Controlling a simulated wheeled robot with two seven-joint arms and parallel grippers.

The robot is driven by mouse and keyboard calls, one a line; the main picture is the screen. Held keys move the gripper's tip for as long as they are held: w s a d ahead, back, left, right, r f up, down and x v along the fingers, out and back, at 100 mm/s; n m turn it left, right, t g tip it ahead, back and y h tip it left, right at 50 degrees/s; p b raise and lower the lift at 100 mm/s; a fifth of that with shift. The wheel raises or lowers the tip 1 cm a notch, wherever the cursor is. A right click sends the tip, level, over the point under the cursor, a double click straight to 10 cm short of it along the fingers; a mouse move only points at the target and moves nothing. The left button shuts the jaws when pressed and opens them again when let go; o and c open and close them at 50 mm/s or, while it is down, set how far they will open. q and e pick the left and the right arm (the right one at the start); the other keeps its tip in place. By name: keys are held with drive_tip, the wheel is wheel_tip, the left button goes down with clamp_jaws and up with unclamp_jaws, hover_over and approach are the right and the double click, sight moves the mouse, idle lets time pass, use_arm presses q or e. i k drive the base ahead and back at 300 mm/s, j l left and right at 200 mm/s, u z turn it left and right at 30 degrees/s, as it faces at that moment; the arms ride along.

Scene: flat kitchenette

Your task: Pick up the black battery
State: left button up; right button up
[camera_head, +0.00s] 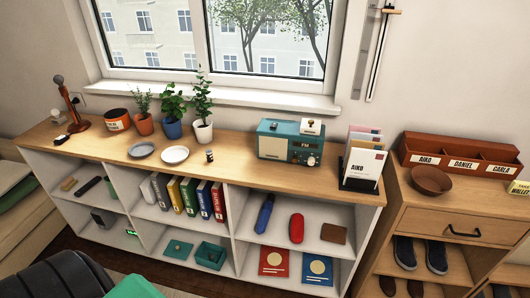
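A small dark upright cylinder (209,156) stands on the wooden top of the long sideboard, just right of the white plate (175,155). It looks like the black battery, with a pale band or end, but it is too small to be certain. A second small dark item (61,139) lies at the left end of the same top; I cannot tell what it is. Neither of my grippers is in view.
The sideboard top (235,170) is bare around the cylinder. A grey plate (141,150), potted plants (203,131), a teal radio (289,144) and a letter holder (358,184) stand on it. A cabinet with a wooden bowl (431,181) is at right.

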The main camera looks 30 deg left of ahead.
sight(210, 158)
drive_tip(key=j+z, duration=0.3)
drive_tip(key=j, duration=0.15)
drive_tip(key=k+j+z, duration=0.1)
drive_tip(key=j+z, duration=0.2)
drive_tip(key=j, duration=0.15)
drive_tip(key=k+j+z, duration=0.1)
drive_tip(key=j+z, duration=0.2)
drive_tip(key=j, duration=0.15)
drive_tip(key=k+j+z, duration=0.15)
drive_tip(key=j+z, duration=0.15)
drive_tip(key=k+j+z, duration=0.2)
drive_tip(key=j+z, duration=0.15)
drive_tip(key=j, duration=0.15)
